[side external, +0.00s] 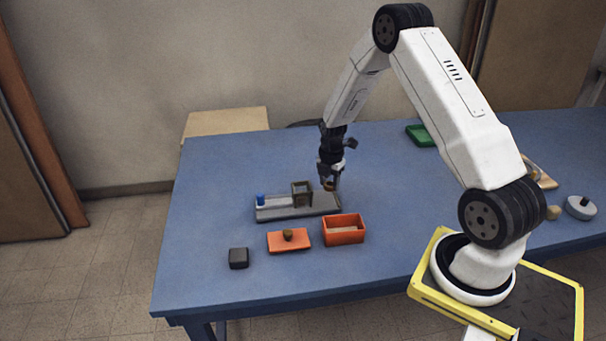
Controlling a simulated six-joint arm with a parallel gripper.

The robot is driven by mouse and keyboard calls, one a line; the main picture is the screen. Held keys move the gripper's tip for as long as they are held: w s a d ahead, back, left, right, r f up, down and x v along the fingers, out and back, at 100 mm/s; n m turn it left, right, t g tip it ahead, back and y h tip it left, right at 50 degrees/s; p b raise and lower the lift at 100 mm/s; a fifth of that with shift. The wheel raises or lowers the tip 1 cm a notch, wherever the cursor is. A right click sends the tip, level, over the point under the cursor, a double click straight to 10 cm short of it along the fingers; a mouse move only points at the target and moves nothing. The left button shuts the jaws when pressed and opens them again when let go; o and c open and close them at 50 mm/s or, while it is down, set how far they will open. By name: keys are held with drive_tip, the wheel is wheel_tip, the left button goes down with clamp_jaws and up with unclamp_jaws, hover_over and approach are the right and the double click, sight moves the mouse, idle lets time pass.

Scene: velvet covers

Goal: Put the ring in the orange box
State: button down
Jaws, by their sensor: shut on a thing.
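The orange box (344,237) stands open on the blue table, with a pale floor inside. An orange lid (275,243) with a brown knob lies flat to its left. My gripper (330,184) points down behind the box, above the right end of a grey fixture (290,212). It is shut on a small orange-brown thing, which I take for the ring (329,187). The fingers partly hide it, and it is too small for its shape to be clear. It is held above the table, apart from the box.
The fixture carries a brown upright frame (302,186) and a blue piece (261,200). A dark block (238,258) lies at the front left. A green tray (420,136) is at the back. A grey disc (580,207) lies far right. The table's left part is clear.

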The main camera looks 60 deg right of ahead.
wheel_tip(320, 180, up, 6)
hover_over(343, 228)
drive_tip(key=s, duration=0.2)
drive_tip(key=shift+a+f, duration=0.15)
drive_tip(key=shift+f, duration=0.05)
drive_tip(key=shift+f, duration=0.1)
idle(0.5)
wheel_tip(343, 228, down, 6)
drive_tip(key=a+n, duration=0.2)
drive_tip(key=n, duration=0.1)
drive_tip(key=shift+w, duration=0.45)
drive_tip(key=shift+a+f, duration=0.1)
drive_tip(key=shift+f, duration=0.05)
drive_tip(key=shift+f, duration=2.1)
drive_tip(key=shift+f, duration=1.75)
